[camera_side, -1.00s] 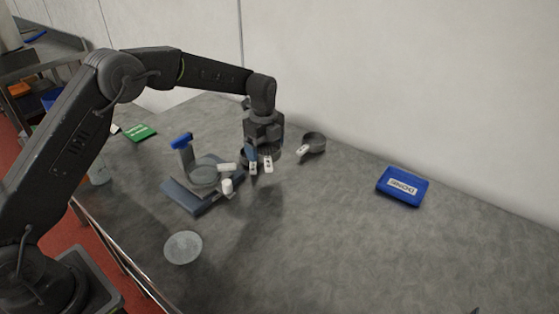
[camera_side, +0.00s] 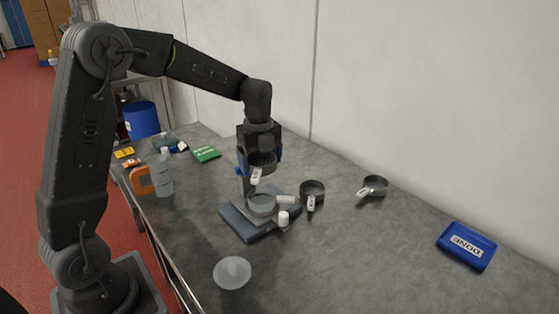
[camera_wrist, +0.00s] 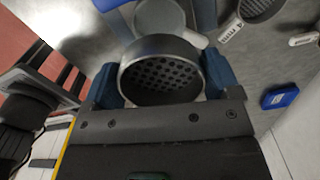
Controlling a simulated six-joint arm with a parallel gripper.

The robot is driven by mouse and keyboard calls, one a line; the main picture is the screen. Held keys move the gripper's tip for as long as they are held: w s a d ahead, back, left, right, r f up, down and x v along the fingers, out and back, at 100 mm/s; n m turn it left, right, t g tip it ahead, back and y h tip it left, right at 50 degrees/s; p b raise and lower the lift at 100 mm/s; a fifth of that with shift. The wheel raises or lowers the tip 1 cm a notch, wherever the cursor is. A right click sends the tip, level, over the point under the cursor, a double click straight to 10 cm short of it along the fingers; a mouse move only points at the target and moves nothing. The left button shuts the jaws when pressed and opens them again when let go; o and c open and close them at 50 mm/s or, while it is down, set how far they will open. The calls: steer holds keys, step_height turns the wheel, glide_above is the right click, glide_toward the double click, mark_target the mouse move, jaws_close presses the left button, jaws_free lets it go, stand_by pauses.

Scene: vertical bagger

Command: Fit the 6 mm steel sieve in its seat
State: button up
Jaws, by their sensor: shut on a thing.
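My gripper (camera_side: 258,158) is shut on a dark round sieve (camera_side: 264,167) with a white tag, held above the stand. The wrist view shows this sieve (camera_wrist: 163,76) between the two blue fingers, with round holes in its floor. Its tag is too small to read. Below it is the seat (camera_side: 262,206), a pale round ring on a blue-grey base (camera_side: 240,224). The seat also shows in the wrist view (camera_wrist: 160,17), partly hidden by the held sieve. A clear gap shows between sieve and seat.
Two other tagged sieves, a nearer one (camera_side: 312,189) and a farther one (camera_side: 375,186), stand right of the stand. A white knob (camera_side: 283,218) is at the base's right. A translucent disc (camera_side: 232,273) lies in front. A blue DONE pad (camera_side: 467,246) lies far right.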

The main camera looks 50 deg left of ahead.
steer(key=shift+s+f, duration=0.2)
steer(key=shift+f, duration=3.25)
steer(key=shift+f, duration=0.1)
steer(key=shift+f, duration=0.2)
steer(key=shift+f, duration=0.7)
steer(key=o, duration=0.8)
steer(key=shift+o, duration=0.2)
steer(key=shift+r, duration=0.1)
